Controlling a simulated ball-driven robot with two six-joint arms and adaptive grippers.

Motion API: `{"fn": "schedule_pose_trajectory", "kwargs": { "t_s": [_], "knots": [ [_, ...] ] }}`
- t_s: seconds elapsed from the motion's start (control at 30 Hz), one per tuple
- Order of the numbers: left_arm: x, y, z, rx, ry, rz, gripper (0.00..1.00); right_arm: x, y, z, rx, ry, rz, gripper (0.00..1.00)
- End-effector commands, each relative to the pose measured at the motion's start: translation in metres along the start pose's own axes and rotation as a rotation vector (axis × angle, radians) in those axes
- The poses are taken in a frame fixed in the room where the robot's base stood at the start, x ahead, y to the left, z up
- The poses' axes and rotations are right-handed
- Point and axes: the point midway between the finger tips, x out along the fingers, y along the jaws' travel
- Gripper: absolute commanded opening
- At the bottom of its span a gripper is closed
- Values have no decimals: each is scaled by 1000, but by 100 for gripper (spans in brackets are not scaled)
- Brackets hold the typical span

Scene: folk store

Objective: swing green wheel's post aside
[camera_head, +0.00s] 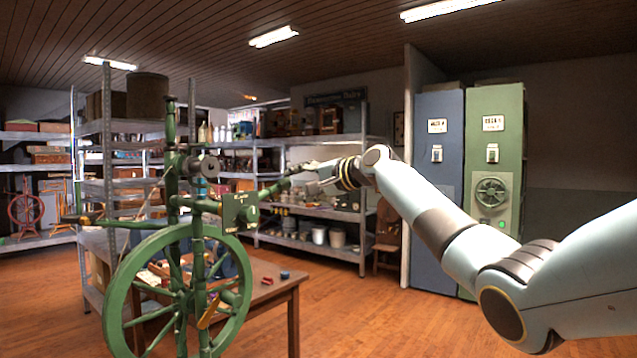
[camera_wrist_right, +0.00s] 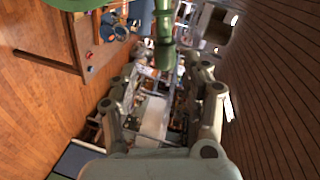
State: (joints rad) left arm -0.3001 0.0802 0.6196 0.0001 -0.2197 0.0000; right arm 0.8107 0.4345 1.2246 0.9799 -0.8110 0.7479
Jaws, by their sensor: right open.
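The green spinning wheel stands in the left half of the head view, with its large spoked wheel rim (camera_head: 113,290) low down. Its upright post (camera_head: 171,140) rises above the rim. A green plate with a knob (camera_head: 240,212) sits right of the post, and a slim green arm (camera_head: 268,190) slants from there toward my right gripper. My right gripper (camera_head: 318,172) is open at the end of this arm. In the right wrist view, a green turned piece (camera_wrist_right: 164,32) lies ahead between the open fingers of the gripper (camera_wrist_right: 168,85). I cannot tell whether they touch. My left gripper is not in view.
A wooden table (camera_head: 285,284) with small items stands behind the wheel. Metal shelves (camera_head: 362,200) line the back. A blue cabinet (camera_head: 436,240) and a green cabinet (camera_head: 510,140) stand at the right. The wooden floor (camera_head: 350,310) right of the table is clear.

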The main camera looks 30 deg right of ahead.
Motion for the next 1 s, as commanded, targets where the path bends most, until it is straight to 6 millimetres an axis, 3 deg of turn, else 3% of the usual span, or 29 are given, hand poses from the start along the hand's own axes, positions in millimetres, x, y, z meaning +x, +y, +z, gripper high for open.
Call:
{"fn": "schedule_pose_trajectory", "kwargs": {
  "t_s": [0.1,0.33,1.0],
  "knots": [
    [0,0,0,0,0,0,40,-26,2,-1,-5,2,4,48],
    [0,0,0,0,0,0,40,-56,3,-1,-1,1,4,48],
    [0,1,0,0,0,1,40,-61,2,-1,2,0,3,48]
  ]
}}
